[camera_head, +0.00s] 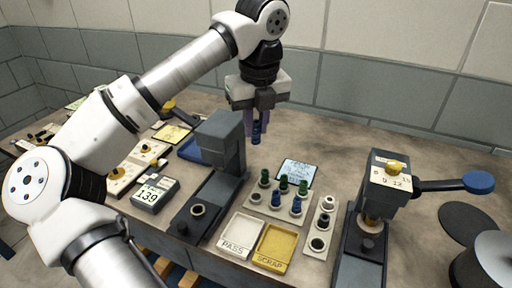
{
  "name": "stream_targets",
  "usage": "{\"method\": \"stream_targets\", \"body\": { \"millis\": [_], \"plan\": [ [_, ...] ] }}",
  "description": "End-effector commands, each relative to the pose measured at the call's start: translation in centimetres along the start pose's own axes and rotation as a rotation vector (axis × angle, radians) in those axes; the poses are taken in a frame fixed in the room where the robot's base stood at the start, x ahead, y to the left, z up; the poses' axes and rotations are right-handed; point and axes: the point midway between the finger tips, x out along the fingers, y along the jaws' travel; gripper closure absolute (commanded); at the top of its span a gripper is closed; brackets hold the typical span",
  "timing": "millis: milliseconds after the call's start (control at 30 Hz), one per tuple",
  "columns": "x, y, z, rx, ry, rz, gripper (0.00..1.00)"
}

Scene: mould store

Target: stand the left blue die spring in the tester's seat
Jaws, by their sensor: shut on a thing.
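My gripper (257,118) hangs above the far part of the bench, behind the spring rack. Its purple fingers are shut on a blue die spring (256,138), which hangs upright below them, clear of the bench. A grey column stand (220,145) has a ring-shaped seat (197,210) on its base, with a display reading 139 (154,193) beside it. At right, a lever press (390,190) with a numbered top has a brass-coloured part (371,220) under its head. I cannot tell for certain which of these is the tester.
A rack (285,214) holds green springs (283,184) and blue springs (296,206). A pale strip (316,253) of small parts stands beside it. A white PASS tray (227,248) and a yellow SCRAP tray (270,262) lie in front. The press's blue-ended lever (478,182) sticks out right.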

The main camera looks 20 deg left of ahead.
Motion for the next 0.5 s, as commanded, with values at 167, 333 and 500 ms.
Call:
{"method": "stream_targets", "body": {
  "millis": [167,333,500],
  "plan": [
    [-1.6,-0.1,0.2,0.001,-0.001,-0.001,1.0],
    [-2.8,0.0,0.3,0.001,0.0,-0.001,1.0],
    [-3.8,0.0,0.4,0.001,0.0,-0.001,1.0]
  ]
}}
